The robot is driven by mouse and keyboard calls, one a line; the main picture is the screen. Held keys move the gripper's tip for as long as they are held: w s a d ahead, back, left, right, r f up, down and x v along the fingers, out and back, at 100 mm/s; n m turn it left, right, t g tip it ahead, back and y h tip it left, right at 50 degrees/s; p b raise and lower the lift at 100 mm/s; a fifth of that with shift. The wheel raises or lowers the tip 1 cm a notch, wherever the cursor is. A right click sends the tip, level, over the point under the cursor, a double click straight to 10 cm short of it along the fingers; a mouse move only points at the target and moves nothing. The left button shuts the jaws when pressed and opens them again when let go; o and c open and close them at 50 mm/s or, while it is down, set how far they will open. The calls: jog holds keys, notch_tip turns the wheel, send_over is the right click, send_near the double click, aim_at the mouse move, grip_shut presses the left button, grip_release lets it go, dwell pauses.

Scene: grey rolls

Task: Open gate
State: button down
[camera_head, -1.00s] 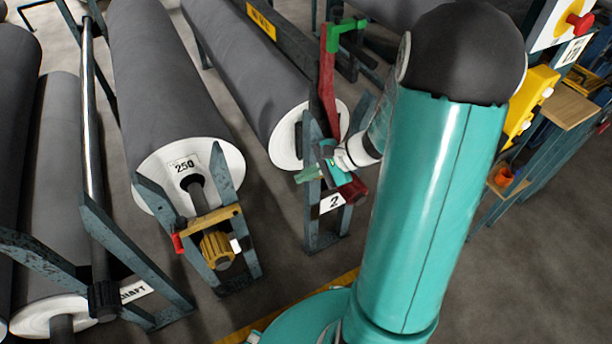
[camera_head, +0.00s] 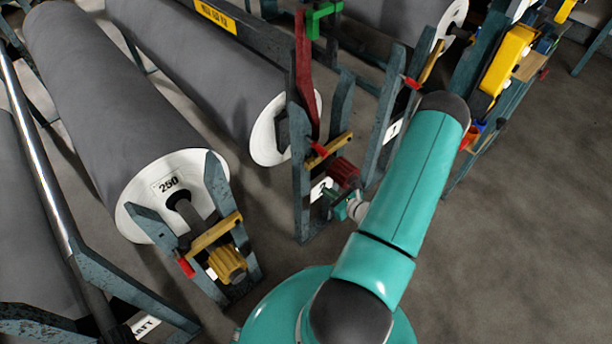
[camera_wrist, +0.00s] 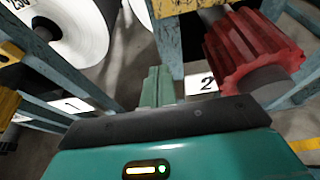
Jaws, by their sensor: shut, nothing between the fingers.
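A yellow gate bar (camera_head: 330,150) with a red end lies across the two blue uprights of the rack labelled 2 (camera_head: 320,188). A red toothed wheel (camera_head: 344,172) sits just below it; this wheel also shows large at right in the wrist view (camera_wrist: 255,48). A second yellow bar (camera_head: 215,233) with a red end crosses the rack of the 250 roll. My gripper (camera_head: 340,208) is low in front of rack 2, below the red wheel. In the wrist view its green fingers (camera_wrist: 158,86) are together and empty, beside the white 2 label (camera_wrist: 201,83).
A grey roll (camera_head: 110,95) marked 250 lies at left, and another grey roll (camera_head: 215,70) lies behind rack 2. Open floor (camera_head: 530,200) lies at right.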

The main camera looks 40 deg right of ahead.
jog(key=x, duration=0.9)
jog(key=shift+d+f, duration=0.2)
jog(key=shift+d, duration=0.05)
notch_tip(320, 180, up, 3)
jog(key=shift+r, duration=0.1)
jog(key=shift+w+r, duration=0.1)
jog(key=shift+r, duration=0.3)
jog(key=r, duration=0.2)
jog(key=r+m+y, duration=0.1)
jog(key=r, duration=0.2)
jog(key=r+m, duration=0.1)
jog(key=r, duration=0.2)
jog(key=shift+d+r, duration=0.1)
jog(key=shift+d, duration=0.25)
